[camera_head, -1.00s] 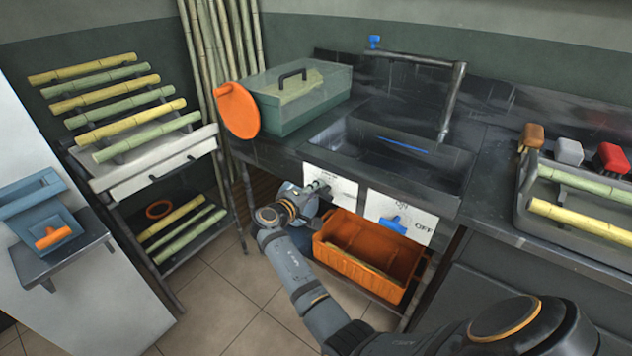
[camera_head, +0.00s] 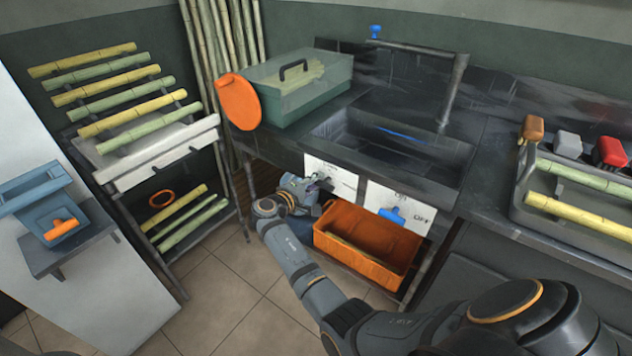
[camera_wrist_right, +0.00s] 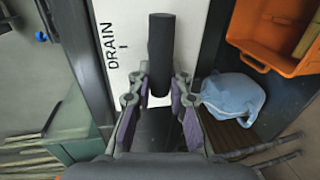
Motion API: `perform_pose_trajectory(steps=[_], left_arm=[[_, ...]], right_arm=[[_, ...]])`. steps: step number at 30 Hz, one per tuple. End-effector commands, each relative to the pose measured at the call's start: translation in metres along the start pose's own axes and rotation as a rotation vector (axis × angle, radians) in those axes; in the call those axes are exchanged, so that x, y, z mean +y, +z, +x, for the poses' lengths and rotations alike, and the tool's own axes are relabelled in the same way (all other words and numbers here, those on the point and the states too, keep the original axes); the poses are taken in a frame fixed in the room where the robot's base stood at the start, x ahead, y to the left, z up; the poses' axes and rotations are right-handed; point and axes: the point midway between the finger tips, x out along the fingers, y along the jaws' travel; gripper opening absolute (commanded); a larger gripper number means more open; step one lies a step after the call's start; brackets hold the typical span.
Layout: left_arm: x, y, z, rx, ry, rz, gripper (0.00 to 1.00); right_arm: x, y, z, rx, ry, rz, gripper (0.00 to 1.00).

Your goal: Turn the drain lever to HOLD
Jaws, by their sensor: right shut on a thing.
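The drain lever is a dark cylindrical handle (camera_wrist_right: 161,45) in the right wrist view, in front of a white plate (camera_wrist_right: 120,40) lettered DRAIN. In the head view this plate (camera_head: 335,178) is on the counter front, below the sink. My right gripper (camera_wrist_right: 160,88) is shut on the lever, with a finger on each side of its lower part. In the head view the right gripper (camera_head: 318,186) is at the plate and hides most of the lever. No HOLD mark can be read. My left gripper is not in view.
A second white plate with a blue tap lever (camera_head: 393,215) and OFF lettering is to the right. An orange crate (camera_head: 365,262) sits below. A light blue cloth-like thing (camera_wrist_right: 233,97) lies near the gripper. A cane rack (camera_head: 150,165) stands left; tiled floor lies between.

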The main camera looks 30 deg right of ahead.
Motion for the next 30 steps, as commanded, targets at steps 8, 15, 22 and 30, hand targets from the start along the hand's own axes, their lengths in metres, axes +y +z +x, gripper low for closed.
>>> perform_pose_trajectory(steps=[8, 15, 22, 30], left_arm=[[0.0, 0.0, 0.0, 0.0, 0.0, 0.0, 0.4], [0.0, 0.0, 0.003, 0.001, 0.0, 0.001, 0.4], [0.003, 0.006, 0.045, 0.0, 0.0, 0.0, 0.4], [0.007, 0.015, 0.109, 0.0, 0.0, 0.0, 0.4]], right_arm=[[0.0, 0.0, 0.0, 0.001, -0.001, 0.0, 0.41], [-0.001, 0.0, 0.0, 0.004, 0.0, 0.017, 0.41], [-0.004, 0.003, 0.0, 0.071, 0.0, 0.356, 0.41], [0.006, 0.01, -0.001, 0.171, 0.001, 0.858, 0.41]])
